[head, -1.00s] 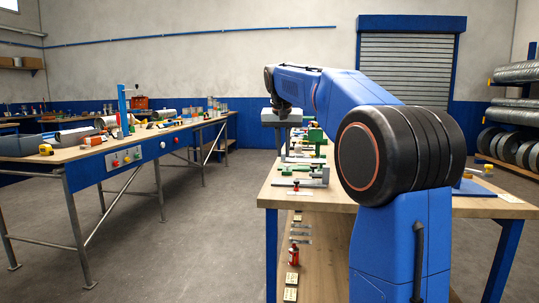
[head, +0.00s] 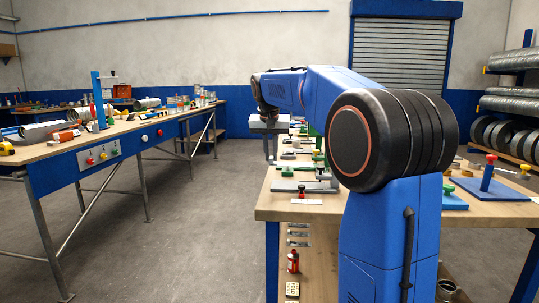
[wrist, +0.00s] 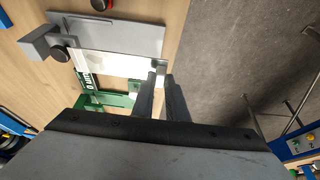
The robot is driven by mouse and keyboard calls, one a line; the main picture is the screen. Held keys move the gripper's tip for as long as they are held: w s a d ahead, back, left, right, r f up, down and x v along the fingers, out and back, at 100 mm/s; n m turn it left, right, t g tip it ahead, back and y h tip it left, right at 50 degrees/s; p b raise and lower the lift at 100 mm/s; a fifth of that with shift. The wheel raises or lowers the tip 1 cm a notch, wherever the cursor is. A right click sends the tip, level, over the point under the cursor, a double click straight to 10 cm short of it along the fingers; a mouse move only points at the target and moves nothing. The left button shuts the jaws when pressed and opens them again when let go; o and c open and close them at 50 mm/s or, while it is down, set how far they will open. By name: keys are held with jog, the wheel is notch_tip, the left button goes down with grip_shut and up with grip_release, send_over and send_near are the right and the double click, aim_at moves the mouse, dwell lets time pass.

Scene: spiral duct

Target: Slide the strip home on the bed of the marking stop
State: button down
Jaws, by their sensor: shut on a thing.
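In the wrist view my gripper (wrist: 160,78) is shut on the near end of a pale flat strip (wrist: 125,66). The strip reaches left from the fingertips, beside a grey plate (wrist: 120,35) with a grey upright block (wrist: 40,43) and a black knob. This looks like the marking stop and its bed. Whether the strip touches the bed, I cannot tell. A green fixture (wrist: 118,100) lies on the strip's other side. In the head view my gripper (head: 270,148) points down at the bench's far left edge; the strip cannot be made out there.
The wooden bench (head: 285,208) carries several fixtures in a row, including a grey one (head: 305,187) nearer me. A blue plate with a red-knobbed post (head: 488,175) stands right. Open floor (head: 190,215) separates this bench from the left workbench (head: 75,152).

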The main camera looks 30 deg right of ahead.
aim_at(274, 165)
jog(key=shift+f, duration=3.5)
jog(key=shift+s+d, duration=0.3)
jog(key=shift+d, duration=0.25)
jog(key=shift+s+d+f, duration=0.1)
jog(key=shift+s+d, duration=0.45)
jog(key=shift+d, duration=0.25)
jog(key=shift+s+d+f, duration=0.1)
jog(key=shift+s+d, duration=0.4)
jog(key=shift+d, duration=0.3)
jog(key=shift+s+d+f, duration=0.1)
jog(key=shift+s+d, duration=0.1)
jog(key=shift+d, duration=0.05)
jog(key=c, duration=1.7)
grip_release()
jog(key=shift+o, duration=0.7)
jog(key=o, duration=0.4)
jog(key=shift+o, duration=0.2)
